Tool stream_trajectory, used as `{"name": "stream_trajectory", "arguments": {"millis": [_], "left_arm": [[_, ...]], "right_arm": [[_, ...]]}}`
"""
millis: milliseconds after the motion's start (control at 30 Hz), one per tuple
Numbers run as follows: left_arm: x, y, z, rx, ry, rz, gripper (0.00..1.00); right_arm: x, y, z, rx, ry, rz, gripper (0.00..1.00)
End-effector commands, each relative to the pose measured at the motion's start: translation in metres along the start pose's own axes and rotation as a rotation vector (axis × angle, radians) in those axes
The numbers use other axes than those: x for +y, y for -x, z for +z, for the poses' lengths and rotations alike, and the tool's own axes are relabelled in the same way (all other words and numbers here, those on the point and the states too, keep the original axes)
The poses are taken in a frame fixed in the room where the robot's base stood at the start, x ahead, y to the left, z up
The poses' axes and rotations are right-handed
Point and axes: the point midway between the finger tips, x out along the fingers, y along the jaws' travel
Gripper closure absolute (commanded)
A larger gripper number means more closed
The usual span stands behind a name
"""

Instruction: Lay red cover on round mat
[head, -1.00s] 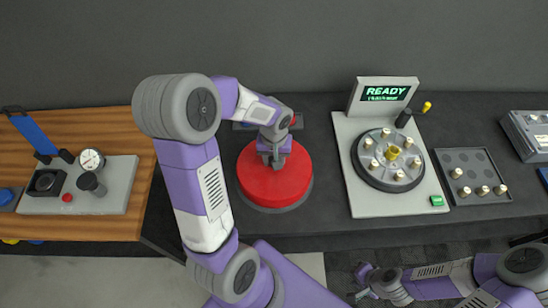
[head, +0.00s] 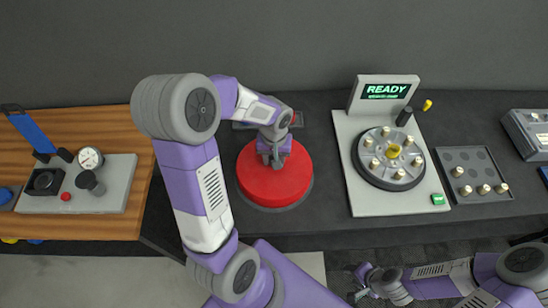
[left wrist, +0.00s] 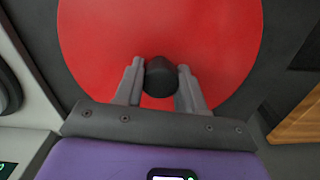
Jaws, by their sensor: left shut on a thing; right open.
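The red cover (head: 272,186) is a round disc lying level over the round mat (head: 296,203), whose dark grey rim shows at its front and right. Whether the cover touches the mat all round I cannot tell. My left gripper (head: 275,158) is over the cover's middle. In the left wrist view my left gripper (left wrist: 160,80) is shut on the cover's black knob (left wrist: 160,78), with the red disc (left wrist: 90,50) spread out behind it. My right gripper (head: 362,282) is open and empty, low in front of the dark table.
A grey station with a READY screen (head: 387,92) and a round plate with several pegs (head: 388,158) stands to the right. Beside it is a tray of pegs (head: 472,177). A wooden bench (head: 110,125) with a gauge fixture (head: 115,190) is at left.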

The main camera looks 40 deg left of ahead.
Motion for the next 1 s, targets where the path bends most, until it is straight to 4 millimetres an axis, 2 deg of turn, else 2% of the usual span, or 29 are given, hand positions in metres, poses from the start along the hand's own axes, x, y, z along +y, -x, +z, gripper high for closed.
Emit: {"name": "stream_trajectory", "arguments": {"millis": [500,533,700,900,1000], "left_arm": [[0.0003,-0.0073,-0.0004,0.002,-0.001,0.001,1.00],[0.0003,-0.0067,-0.0004,0.002,-0.001,0.001,0.58],[0.0002,-0.0060,-0.0003,0.001,0.000,0.001,0.32],[0.0001,-0.0062,-0.0002,0.001,0.000,0.000,0.31],[-0.0001,-0.0066,0.0002,-0.001,0.000,0.000,0.17]], "right_arm": [[0.0027,-0.0071,-0.0003,0.000,0.000,0.000,0.57],[0.0025,-0.0066,-0.0002,0.000,0.000,0.000,0.57],[0.0022,-0.0058,-0.0002,0.000,0.000,0.000,0.57],[0.0022,-0.0058,-0.0002,0.000,0.000,0.000,0.57],[0.0022,-0.0058,-0.0002,0.000,0.000,0.000,0.57]]}}
